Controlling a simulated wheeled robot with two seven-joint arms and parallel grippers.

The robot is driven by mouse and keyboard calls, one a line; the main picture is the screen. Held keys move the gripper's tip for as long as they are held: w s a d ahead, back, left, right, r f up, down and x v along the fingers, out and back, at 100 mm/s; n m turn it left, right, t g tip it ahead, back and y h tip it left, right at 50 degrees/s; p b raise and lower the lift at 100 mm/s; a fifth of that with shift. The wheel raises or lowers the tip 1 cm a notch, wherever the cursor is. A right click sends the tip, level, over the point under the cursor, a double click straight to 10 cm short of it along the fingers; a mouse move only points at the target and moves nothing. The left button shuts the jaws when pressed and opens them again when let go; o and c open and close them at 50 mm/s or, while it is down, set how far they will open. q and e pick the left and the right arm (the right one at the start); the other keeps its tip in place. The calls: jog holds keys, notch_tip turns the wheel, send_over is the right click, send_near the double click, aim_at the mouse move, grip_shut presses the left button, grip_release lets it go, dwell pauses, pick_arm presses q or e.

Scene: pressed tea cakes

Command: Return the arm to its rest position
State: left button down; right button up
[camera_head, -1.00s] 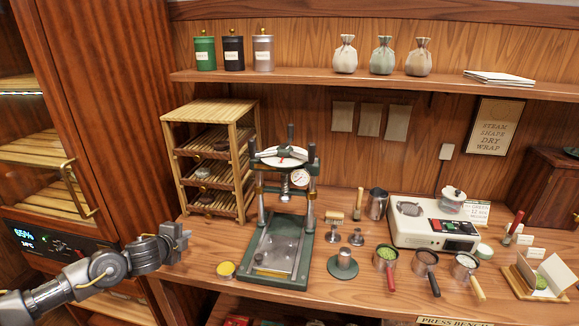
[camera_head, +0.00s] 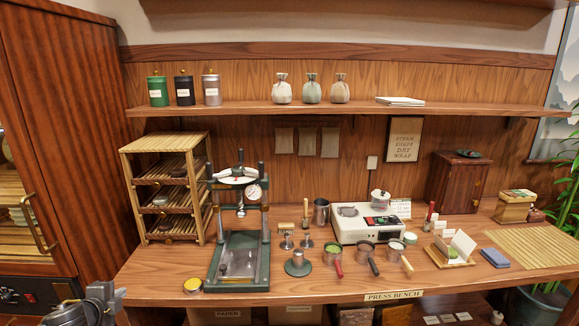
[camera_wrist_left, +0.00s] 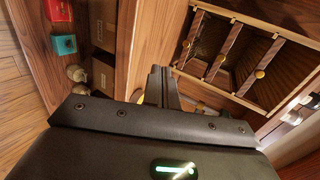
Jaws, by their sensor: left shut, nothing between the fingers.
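My left arm enters at the lower left corner of the head view. Its gripper (camera_head: 112,296) is in front of the bench's left end, beside the wooden cabinet and apart from both. In the left wrist view the fingers (camera_wrist_left: 163,82) are together with nothing between them. The green tea press (camera_head: 240,255) stands on the bench to the right of the gripper. My right gripper does not show.
A slatted rack (camera_head: 166,142) stands at the bench's left end. A tall wooden cabinet (camera_head: 60,130) with a handle is at the left. Pans, a white scale-like appliance (camera_head: 350,228) and a wooden box (camera_head: 458,185) occupy the bench. Below the bench top are shelved boxes (camera_head: 227,315).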

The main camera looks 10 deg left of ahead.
pick_arm(q)
jog(key=s+a+f+n+g, duration=0.15)
jog(key=a+f+n, duration=0.45)
jog(key=f, duration=0.9)
jog(key=s+d+f+n+g, duration=0.1)
jog(key=s+f+n+g, duration=0.1)
jog(key=s+f, duration=0.65)
jog(key=s+d+f+n+g, duration=0.15)
jog(key=s+f, duration=0.35)
jog(key=f, duration=0.7)
jog(key=s+d+f+n+g, duration=0.1)
jog(key=s+d+f+g, duration=0.1)
jog(key=s+d+f, duration=0.55)
jog(key=s+d+f+n+g, duration=0.1)
jog(key=s+d+f+n, duration=0.1)
jog(key=s+d+f, duration=0.55)
jog(key=s+d+f+g+h, duration=0.1)
jog(key=s+d+f, duration=0.1)
jog(key=s+d, duration=0.5)
jog(key=s+d+f+g+h, duration=0.1)
jog(key=s+d+f+g, duration=0.1)
jog(key=s+d, duration=0.5)
jog(key=s+f, duration=0.1)
jog(key=s, duration=0.5)
jog(key=shift+s+n+h, duration=0.2)
jog(key=shift+n+h, duration=0.1)
jog(key=shift+n, duration=0.05)
